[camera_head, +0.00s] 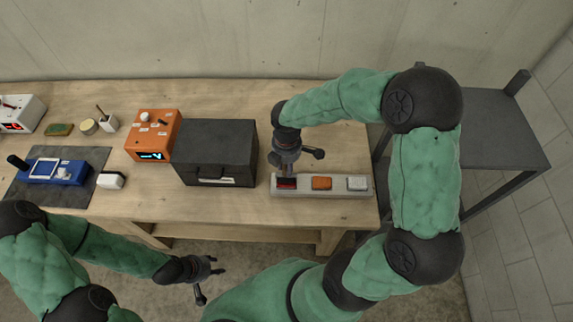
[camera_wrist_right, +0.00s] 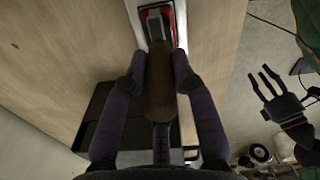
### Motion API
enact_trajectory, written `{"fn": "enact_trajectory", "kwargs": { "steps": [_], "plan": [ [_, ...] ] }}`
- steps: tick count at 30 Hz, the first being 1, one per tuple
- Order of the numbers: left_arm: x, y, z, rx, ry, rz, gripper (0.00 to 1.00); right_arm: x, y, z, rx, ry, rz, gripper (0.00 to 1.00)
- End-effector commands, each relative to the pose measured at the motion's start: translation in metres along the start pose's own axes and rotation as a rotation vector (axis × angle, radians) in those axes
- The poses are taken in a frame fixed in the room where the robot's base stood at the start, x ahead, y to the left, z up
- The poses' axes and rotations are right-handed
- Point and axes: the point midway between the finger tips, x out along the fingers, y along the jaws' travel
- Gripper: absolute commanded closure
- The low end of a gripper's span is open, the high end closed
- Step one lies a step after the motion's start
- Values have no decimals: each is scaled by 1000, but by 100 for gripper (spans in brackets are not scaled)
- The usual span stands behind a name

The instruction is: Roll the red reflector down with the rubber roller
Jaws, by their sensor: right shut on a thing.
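The red reflector (camera_head: 286,184) lies at the left end of a pale aluminium rail (camera_head: 304,189) on the workbench. In the right wrist view its red rim (camera_wrist_right: 169,13) shows around the dark head of the rubber roller (camera_wrist_right: 156,26). My right gripper (camera_head: 286,168) is shut on the roller's brown handle (camera_wrist_right: 158,90), pointing down above the reflector. The roller head overlaps the reflector in view; whether it presses on it I cannot tell. My left gripper (camera_head: 212,272) is empty with its fingers spread, in front of the bench; it also shows in the right wrist view (camera_wrist_right: 268,84).
An orange reflector (camera_head: 321,183) and a white reflector (camera_head: 357,184) sit further right on the rail. A black case (camera_head: 215,150) stands close on the left, beside an orange box (camera_head: 153,134) with a display. A blue device (camera_head: 57,172) lies on a dark mat.

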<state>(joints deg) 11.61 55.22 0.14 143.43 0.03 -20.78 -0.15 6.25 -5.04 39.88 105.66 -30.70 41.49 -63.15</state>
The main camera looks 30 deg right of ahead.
Motion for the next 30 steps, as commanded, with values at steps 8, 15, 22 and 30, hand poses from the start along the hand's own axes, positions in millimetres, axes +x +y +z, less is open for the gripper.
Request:
{"fn": "enact_trajectory", "kwargs": {
  "steps": [8, 15, 22, 30],
  "plan": [
    [-2, 1, 0, 0, 0, 0, 60, 0, 4, 2, 0, 0, 0, 100],
    [-2, 1, 0, 0, 0, 0, 60, 0, 3, 1, 0, 0, 0, 100],
    [-3, 1, 0, 0, 0, 0, 60, 0, -3, -1, 0, 0, 0, 100],
    [-4, 1, 0, 0, 0, 0, 60, 0, -4, -2, 0, 0, 0, 100]
  ]
}}
